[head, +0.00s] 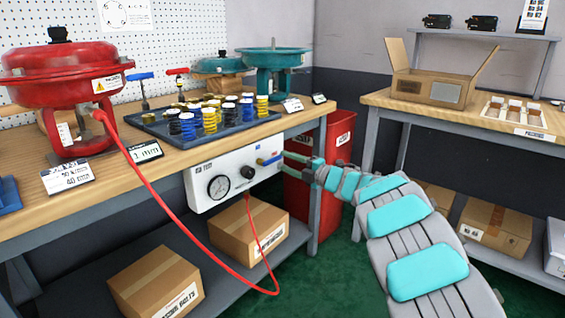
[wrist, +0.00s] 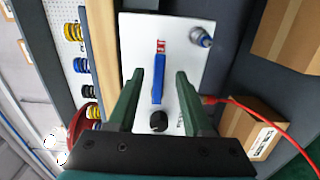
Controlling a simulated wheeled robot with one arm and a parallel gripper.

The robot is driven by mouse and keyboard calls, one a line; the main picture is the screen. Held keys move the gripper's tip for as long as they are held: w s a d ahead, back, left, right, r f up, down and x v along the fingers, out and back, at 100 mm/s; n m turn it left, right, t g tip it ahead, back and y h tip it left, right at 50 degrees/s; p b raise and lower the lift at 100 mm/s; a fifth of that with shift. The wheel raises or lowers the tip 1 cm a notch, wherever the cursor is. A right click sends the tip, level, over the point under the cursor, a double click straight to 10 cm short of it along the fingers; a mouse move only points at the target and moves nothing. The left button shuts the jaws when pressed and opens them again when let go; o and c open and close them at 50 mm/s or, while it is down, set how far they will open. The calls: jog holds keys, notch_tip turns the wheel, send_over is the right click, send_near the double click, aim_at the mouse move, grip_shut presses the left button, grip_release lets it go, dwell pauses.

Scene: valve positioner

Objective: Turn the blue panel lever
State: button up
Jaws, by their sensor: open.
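The blue panel lever (head: 270,160) sits at the right end of the white panel (head: 205,200) under the bench edge. In the wrist view the lever (wrist: 158,78) is a long blue bar with a red and white label at its far end. My gripper (head: 287,163) is at the panel's right end, close to the lever. In the wrist view my gripper (wrist: 160,75) is open, with one green finger on each side of the lever and visible gaps on both sides. Whether the fingertips are level with the lever in depth is hard to tell.
A black knob (head: 247,172) and a round gauge (head: 219,187) are on the panel. A red hose (head: 183,213) loops from the red actuator (head: 67,85) to the panel's underside. A red bin (head: 335,150) stands behind my arm. Cardboard boxes (head: 249,231) sit below.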

jog(key=v, duration=0.5)
jog(key=shift+w, duration=0.1)
